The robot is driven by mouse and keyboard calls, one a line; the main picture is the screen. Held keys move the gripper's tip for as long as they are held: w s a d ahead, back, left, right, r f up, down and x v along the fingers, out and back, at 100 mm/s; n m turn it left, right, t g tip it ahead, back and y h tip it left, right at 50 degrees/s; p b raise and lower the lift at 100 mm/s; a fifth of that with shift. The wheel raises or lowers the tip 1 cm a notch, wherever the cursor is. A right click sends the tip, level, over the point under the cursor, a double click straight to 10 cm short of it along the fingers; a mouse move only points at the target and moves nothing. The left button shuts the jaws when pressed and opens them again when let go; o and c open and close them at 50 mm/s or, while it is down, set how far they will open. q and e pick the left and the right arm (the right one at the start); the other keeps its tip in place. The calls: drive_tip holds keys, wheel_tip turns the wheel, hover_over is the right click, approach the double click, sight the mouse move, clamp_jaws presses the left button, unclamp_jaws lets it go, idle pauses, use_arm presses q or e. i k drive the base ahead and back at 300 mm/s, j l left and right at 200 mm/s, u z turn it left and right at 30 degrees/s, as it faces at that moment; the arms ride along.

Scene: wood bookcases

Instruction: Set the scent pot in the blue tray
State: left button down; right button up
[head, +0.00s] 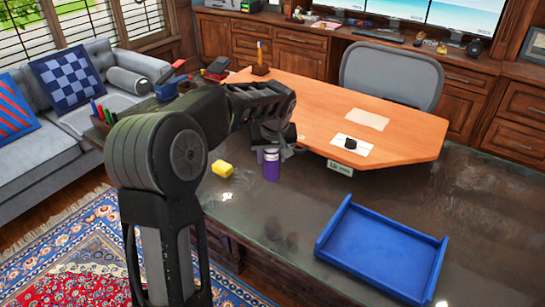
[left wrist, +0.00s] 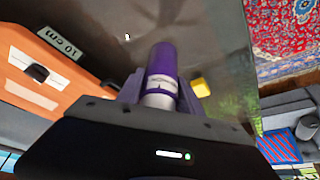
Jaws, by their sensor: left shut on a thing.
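The scent pot, a small purple cylinder with a pale band (head: 271,167), is at the far part of the dark stone tabletop, close to the wooden board. My left gripper (head: 272,149) is shut on it from behind and above. In the left wrist view the scent pot (left wrist: 161,82) shows between the fingers. I cannot tell whether its base touches the tabletop. The blue tray (head: 383,249) lies to the right and nearer, flat and empty, with raised sides. My right gripper is not in view.
A yellow block (head: 222,169) sits left of the pot. The raised wooden board (head: 310,103), with a "10 cm" tag (head: 340,168) at its edge, stands behind. Bare dark tabletop (head: 290,215) lies between pot and tray.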

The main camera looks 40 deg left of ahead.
sight(363, 242)
drive_tip(key=l, duration=1.5)
